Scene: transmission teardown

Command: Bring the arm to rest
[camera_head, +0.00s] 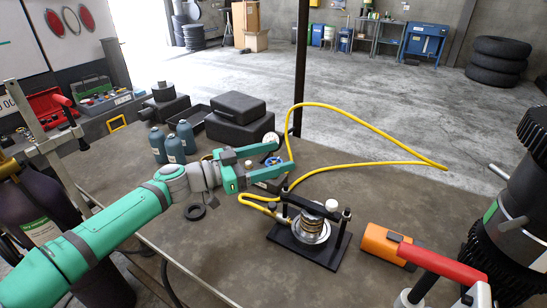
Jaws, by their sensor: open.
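My gripper (270,171) is at the end of my green arm, over the middle of the table (330,175). Its two green fingers are spread apart and point right. I see nothing held between them, though small parts show behind and below the fingers. A black press-like fixture (310,230) with a round metal part and a white knob stands on the table, right of and nearer than my gripper. My gripper appears apart from it.
A yellow hose (375,128) loops over the table beside my gripper. Blue bottles (186,137) and black cases (236,118) stand behind the arm. An orange tool (385,243) lies right of the fixture. A dark geared cylinder (515,215) is at the right edge.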

